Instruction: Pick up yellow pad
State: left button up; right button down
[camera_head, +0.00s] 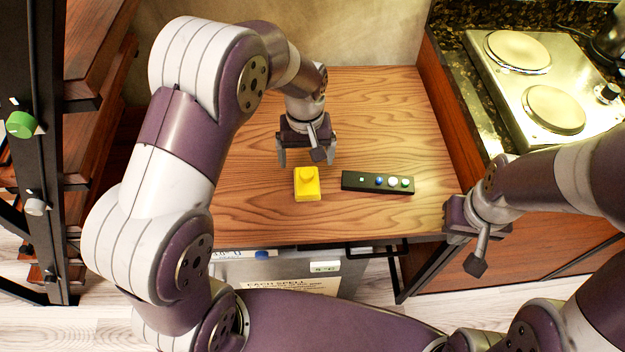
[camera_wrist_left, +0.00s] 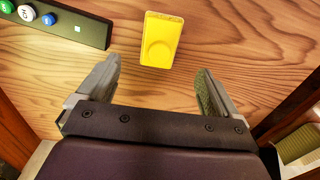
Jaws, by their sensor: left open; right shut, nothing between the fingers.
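The yellow pad (camera_head: 307,184) lies on the wooden tabletop, near its front middle in the head view. It has a round shape on its upper face. My left gripper (camera_head: 305,156) is open and empty just behind the pad, apart from it. In the left wrist view the pad (camera_wrist_left: 161,40) lies beyond the fingertips, about midway between the two fingers of my left gripper (camera_wrist_left: 160,75). My right gripper (camera_head: 464,250) is shut and empty, off the table's front right corner.
A black bar with several coloured buttons (camera_head: 377,183) lies right of the pad; it also shows in the left wrist view (camera_wrist_left: 62,22). A counter with a metal two-plate stove (camera_head: 545,85) stands at right. A dark shelf frame (camera_head: 45,160) stands at left. The tabletop (camera_head: 385,115) is otherwise clear.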

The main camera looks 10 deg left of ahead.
aim_at(309, 173)
pick_arm(q)
notch_tip(309, 173, down, 8)
jog(key=shift+f, duration=0.5)
jog(key=c, duration=1.2)
jog(key=shift+s+d+r, duration=0.1)
jog(key=shift+d+r, duration=0.05)
jog(key=shift+r, duration=1.05)
jog(key=shift+d+r, duration=0.15)
jog(key=shift+r, duration=1.05)
jog(key=shift+c, duration=0.2)
jog(key=s+d+r, duration=0.6)
jog(key=d, duration=0.3)
jog(key=shift+r, duration=0.2)
jog(key=shift+d, duration=0.1)
